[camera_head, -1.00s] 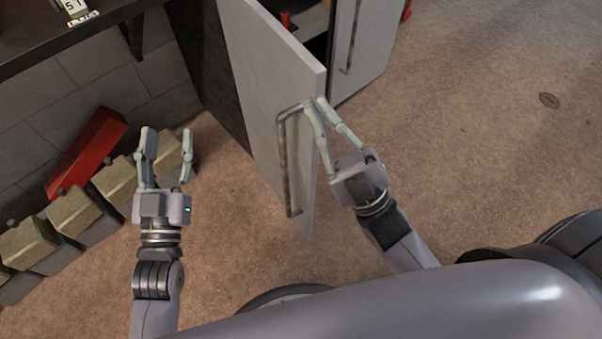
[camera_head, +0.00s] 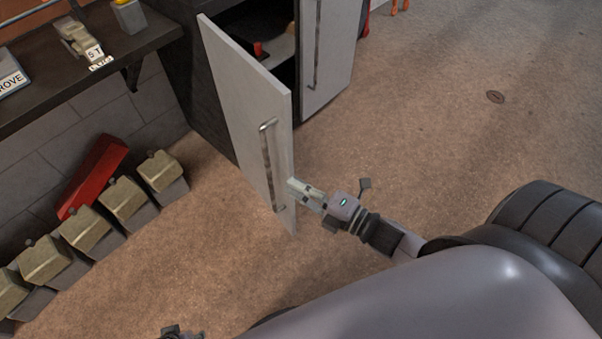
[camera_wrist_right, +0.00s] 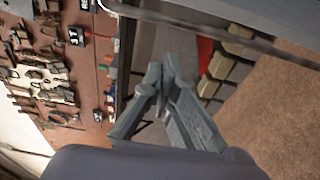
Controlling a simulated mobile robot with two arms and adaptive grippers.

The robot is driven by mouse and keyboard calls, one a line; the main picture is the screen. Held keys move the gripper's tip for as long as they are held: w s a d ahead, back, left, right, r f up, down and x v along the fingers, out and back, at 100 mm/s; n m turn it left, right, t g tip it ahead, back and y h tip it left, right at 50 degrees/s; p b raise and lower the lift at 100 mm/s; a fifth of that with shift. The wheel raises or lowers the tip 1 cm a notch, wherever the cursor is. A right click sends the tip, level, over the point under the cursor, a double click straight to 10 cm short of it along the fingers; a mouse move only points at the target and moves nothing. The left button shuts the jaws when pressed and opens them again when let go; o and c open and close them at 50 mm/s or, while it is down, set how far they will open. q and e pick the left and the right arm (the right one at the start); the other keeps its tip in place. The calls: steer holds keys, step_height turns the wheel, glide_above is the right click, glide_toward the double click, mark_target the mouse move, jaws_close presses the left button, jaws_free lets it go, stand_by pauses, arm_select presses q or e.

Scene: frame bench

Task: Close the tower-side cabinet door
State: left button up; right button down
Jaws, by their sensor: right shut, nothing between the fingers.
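The light grey cabinet door (camera_head: 238,100) stands open, swung out from the dark cabinet (camera_head: 192,75), with its vertical bar handle (camera_head: 267,165) on the face turned to the left. My right gripper (camera_head: 293,187) is shut and empty, by the lower part of the door's free edge; whether it touches the door I cannot tell. In the right wrist view its fingers (camera_wrist_right: 163,80) are together, with a grey bar (camera_wrist_right: 225,36) crossing above them. Only a small dark piece, perhaps of my left gripper (camera_head: 180,332), shows at the bottom edge.
A second grey door (camera_head: 330,50) with a handle is right of the dark opening (camera_head: 268,40), where a red item shows. A workbench (camera_head: 95,72) is at upper left. Several block-like weights (camera_head: 125,200) and a red box (camera_head: 92,175) line the wall.

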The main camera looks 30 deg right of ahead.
mark_target(286, 164)
steer(key=w, duration=0.6)
steer(key=shift+w+a+b, duration=0.15)
steer(key=shift+w+b, duration=0.2)
arm_select(q)
steer(key=r, duration=0.1)
steer(key=w+r, duration=0.1)
steer(key=r, duration=0.1)
arm_select(e)
steer(key=shift+w+d, duration=0.1)
steer(key=shift+d, duration=0.25)
arm_select(q)
steer(key=shift+s+f, duration=0.15)
steer(key=shift+s, duration=0.05)
